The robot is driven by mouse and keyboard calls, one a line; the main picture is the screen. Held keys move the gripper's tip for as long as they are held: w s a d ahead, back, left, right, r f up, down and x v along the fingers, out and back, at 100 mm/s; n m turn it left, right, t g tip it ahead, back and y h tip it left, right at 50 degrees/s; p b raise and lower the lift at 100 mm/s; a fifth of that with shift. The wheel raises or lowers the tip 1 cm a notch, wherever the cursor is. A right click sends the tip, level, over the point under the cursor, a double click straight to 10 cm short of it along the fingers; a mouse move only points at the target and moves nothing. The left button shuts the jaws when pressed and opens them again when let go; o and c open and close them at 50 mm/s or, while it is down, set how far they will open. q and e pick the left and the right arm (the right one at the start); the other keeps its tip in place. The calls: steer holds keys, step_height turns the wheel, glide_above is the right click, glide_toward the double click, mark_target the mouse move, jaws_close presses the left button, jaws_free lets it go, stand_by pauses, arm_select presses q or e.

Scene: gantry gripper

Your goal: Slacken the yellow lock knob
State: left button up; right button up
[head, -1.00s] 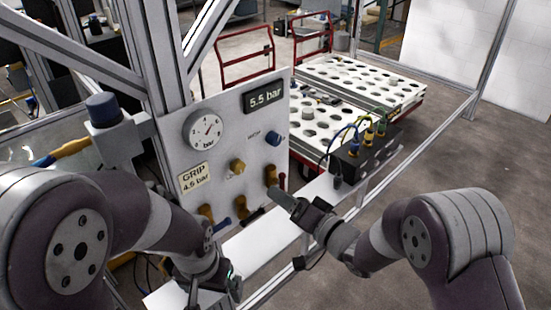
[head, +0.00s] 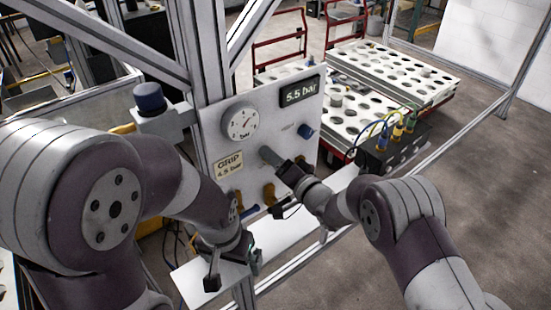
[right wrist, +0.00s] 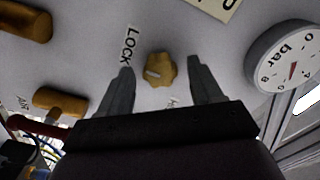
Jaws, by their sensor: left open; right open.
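The yellow lobed lock knob (right wrist: 159,69) shows in the right wrist view on the pale panel (right wrist: 90,40), beside the printed word LOCK. A pale mark shows on its face. My right gripper (head: 270,157) is open and points at the panel. In the right wrist view its fingers stand on either side of the knob, with gaps on both sides; I cannot tell how far the tips are from the panel. In the head view my right gripper hides the knob. My left gripper (head: 234,274) is open and empty, low by the white shelf (head: 290,222).
The panel carries a pressure gauge (head: 241,124), a 5.5 bar display (head: 300,91), a GRIP 4.5 bar label (head: 228,165) and a blue knob (head: 305,131). Orange handles (head: 268,194) stick out below. A black box with cables (head: 392,152) stands to the right.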

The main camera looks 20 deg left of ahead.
steer(key=c, duration=1)
steer(key=shift+s+a+f+n+b, duration=0.1)
steer(key=shift+n+b, duration=8.4)
steer(key=shift+n, duration=0.45)
steer(key=shift+s+a+f+n+b, duration=0.1)
steer(key=shift+n+b, duration=8.35)
steer(key=shift+n, duration=0.5)
steer(key=shift+c, duration=0.2)
steer(key=shift+r, duration=0.1)
steer(key=o, duration=1)
